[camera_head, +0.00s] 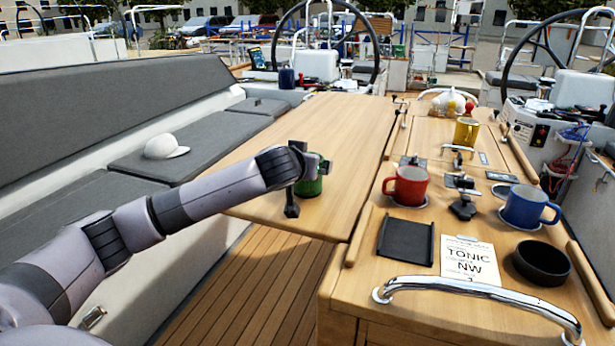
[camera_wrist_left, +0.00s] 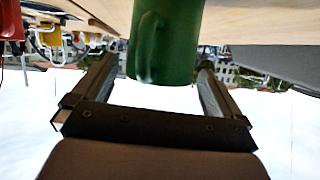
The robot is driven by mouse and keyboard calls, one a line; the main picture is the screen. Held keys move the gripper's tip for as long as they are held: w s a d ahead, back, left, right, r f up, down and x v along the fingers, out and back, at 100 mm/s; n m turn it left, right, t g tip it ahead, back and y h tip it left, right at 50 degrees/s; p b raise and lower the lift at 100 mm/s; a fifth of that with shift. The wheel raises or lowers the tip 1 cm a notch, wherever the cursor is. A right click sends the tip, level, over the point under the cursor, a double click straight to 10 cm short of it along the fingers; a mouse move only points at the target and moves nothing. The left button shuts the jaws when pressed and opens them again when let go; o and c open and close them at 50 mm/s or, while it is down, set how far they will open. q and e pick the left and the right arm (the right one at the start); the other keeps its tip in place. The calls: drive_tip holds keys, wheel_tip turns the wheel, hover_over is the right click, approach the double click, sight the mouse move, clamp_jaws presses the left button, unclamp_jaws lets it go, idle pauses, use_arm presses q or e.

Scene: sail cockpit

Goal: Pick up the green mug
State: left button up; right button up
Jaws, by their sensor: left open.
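The green mug (camera_head: 312,187) stands on the folded-out wooden table leaf (camera_head: 330,130), partly hidden by my left gripper in the head view. My left gripper (camera_head: 307,184) is open at the mug, at the end of my arm coming in from the left. In the left wrist view, which is upside down, the green mug (camera_wrist_left: 172,40) shows between the two spread fingers of the gripper (camera_wrist_left: 156,68). The mug's handle faces the camera, left of its middle. The mug is nearer the right finger in that picture; contact cannot be told. My right gripper is not in view.
A red mug (camera_head: 407,186), blue mug (camera_head: 527,207) and yellow mug (camera_head: 466,132) stand on the right-hand table. A black tray (camera_head: 405,240), a card (camera_head: 470,258), a black bowl (camera_head: 541,263) and a chrome rail (camera_head: 480,284) are nearer. The leaf behind the green mug is clear.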

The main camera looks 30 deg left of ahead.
use_arm(q)
drive_tip(key=shift+w+a+f, duration=0.1)
drive_tip(key=shift+w+f, duration=0.05)
drive_tip(key=shift+w, duration=0.1)
drive_tip(key=c, duration=1.1)
drive_tip(key=shift+o, duration=0.2)
